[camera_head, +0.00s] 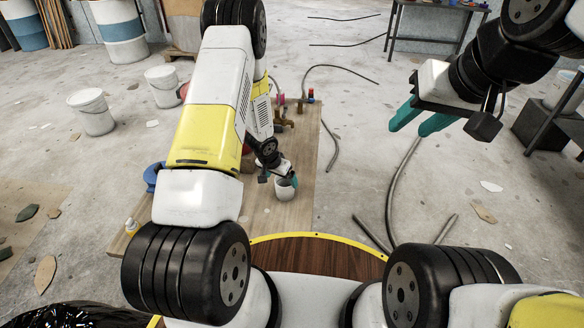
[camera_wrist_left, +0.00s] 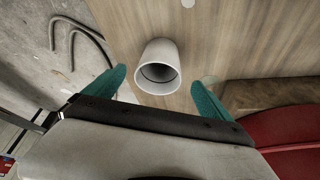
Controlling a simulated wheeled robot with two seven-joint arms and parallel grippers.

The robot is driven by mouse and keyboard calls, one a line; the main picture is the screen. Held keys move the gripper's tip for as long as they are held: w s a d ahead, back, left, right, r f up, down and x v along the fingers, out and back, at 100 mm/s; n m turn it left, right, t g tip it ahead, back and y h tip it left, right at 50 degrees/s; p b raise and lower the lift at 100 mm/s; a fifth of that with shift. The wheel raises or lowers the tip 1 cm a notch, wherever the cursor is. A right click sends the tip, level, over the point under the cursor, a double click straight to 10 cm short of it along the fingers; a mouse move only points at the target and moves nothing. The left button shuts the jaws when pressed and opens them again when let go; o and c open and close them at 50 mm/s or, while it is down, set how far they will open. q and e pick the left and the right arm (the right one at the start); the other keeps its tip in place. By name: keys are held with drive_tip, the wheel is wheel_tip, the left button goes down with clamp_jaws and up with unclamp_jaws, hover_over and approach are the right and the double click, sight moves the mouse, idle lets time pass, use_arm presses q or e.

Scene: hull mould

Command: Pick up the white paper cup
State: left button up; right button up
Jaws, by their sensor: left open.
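The white paper cup (camera_head: 283,188) stands on the wooden board (camera_head: 302,150) in the head view. In the left wrist view the cup (camera_wrist_left: 158,68) shows its round open mouth, just beyond and between the two teal fingers. My left gripper (camera_head: 277,177) is open and close at the cup, with a finger in front of part of it in the head view. In the left wrist view its fingers (camera_wrist_left: 157,92) stand wide apart with nothing held between them. My right gripper (camera_head: 408,129) is open and empty, raised over the floor at the right.
Small bottles and brown items (camera_head: 282,118) stand on the board behind the cup. A blue round thing (camera_head: 153,177) and a small white bottle (camera_head: 131,226) are at its left. White buckets (camera_head: 93,112) stand on the floor. Dark hoses (camera_head: 395,200) lie right of the board.

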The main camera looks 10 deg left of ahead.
sight(285, 182)
use_arm(q)
drive_tip(key=x, duration=0.5)
drive_tip(key=shift+w+d, duration=0.2)
drive_tip(key=shift+w, duration=0.25)
drive_tip(key=c, duration=1.4)
